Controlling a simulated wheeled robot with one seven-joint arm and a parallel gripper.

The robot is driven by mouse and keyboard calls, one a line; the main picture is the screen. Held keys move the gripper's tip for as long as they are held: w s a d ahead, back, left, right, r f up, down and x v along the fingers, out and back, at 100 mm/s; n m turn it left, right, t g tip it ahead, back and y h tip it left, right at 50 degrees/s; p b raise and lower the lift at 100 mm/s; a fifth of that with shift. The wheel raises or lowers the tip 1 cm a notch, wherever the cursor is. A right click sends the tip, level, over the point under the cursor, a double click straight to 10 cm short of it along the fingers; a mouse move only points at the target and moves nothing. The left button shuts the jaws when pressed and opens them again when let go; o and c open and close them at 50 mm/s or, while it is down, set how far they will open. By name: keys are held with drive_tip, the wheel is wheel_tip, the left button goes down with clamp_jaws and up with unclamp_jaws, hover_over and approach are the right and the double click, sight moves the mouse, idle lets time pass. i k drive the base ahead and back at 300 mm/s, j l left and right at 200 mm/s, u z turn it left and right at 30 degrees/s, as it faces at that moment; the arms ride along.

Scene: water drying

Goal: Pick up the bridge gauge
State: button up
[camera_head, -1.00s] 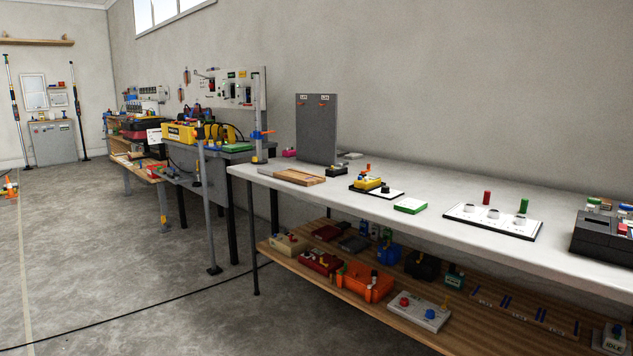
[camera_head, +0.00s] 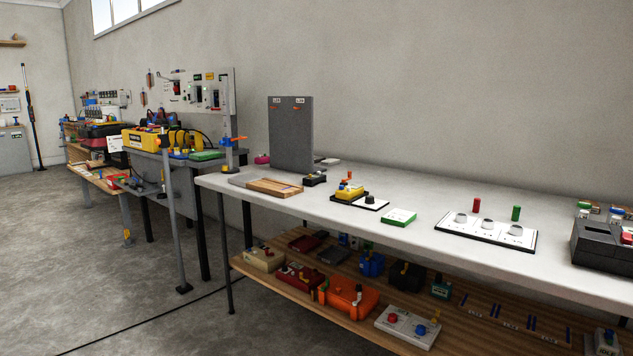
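I cannot tell for sure which object is the bridge gauge; no readable label names it. On the white bench (camera_head: 330,208), a yellow device (camera_head: 349,191) with a dark knob stands on a black and white base. A small dark device (camera_head: 315,180) sits by the grey upright panel (camera_head: 291,135). A white plate with several round fittings (camera_head: 487,232) lies further right. On the wooden shelf below are an orange case-like device (camera_head: 348,297) and a grey box with red and blue knobs (camera_head: 408,325). My gripper is not in view.
A wooden board (camera_head: 274,187) and a green-edged white pad (camera_head: 398,217) lie on the bench. A dark grey box (camera_head: 600,243) stands at its right end. A grey post (camera_head: 174,220) on a foot stands left of the bench. The concrete floor (camera_head: 70,250) at left is open.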

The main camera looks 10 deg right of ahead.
sight(307, 181)
drive_tip(key=i+z, duration=0.1)
drive_tip(key=z, duration=0.25)
drive_tip(key=j+z, duration=0.15)
drive_tip(key=z, duration=0.2)
drive_tip(key=i+j+z, duration=0.1)
drive_tip(key=z, duration=0.25)
drive_tip(key=i+j+z, duration=0.25)
drive_tip(key=j+z, duration=0.2)
drive_tip(key=j, duration=0.75)
drive_tip(key=j+z, duration=0.5)
drive_tip(key=j, duration=0.7)
drive_tip(key=i, duration=0.05)
